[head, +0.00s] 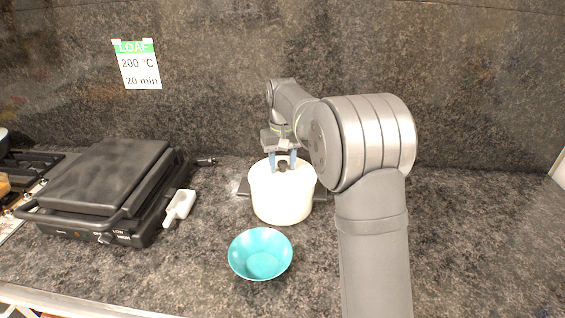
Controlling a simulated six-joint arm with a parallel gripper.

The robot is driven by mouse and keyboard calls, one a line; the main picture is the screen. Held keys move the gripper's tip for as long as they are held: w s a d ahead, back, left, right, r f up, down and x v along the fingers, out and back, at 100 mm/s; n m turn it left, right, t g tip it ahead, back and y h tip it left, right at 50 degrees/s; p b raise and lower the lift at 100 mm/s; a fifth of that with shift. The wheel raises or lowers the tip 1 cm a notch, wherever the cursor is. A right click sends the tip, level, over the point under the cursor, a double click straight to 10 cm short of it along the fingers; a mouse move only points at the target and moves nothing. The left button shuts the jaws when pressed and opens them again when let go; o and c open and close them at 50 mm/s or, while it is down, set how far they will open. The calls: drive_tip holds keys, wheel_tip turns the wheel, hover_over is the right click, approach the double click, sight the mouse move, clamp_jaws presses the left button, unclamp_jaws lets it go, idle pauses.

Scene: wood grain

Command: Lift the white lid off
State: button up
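A white round pot (281,203) stands on the dark counter near the middle of the head view. Its white lid (262,170) is on top, with a small dark knob (282,165) at the centre. My gripper (283,168) points down over the lid from behind. Its two bluish fingers are apart, one on each side of the knob. I cannot tell whether they touch the knob or the lid.
A turquoise bowl (260,254) stands just in front of the pot. A black contact grill (106,190) is at the left, with a white-handled object (179,206) beside it. A dark flat piece shows behind the pot. The counter is clear at the right, beyond my arm.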

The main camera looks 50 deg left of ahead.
sight(282, 161)
clamp_jaws()
drive_tip(key=shift+r, duration=0.1)
drive_tip(key=shift+r, duration=1)
drive_tip(key=shift+r, duration=2)
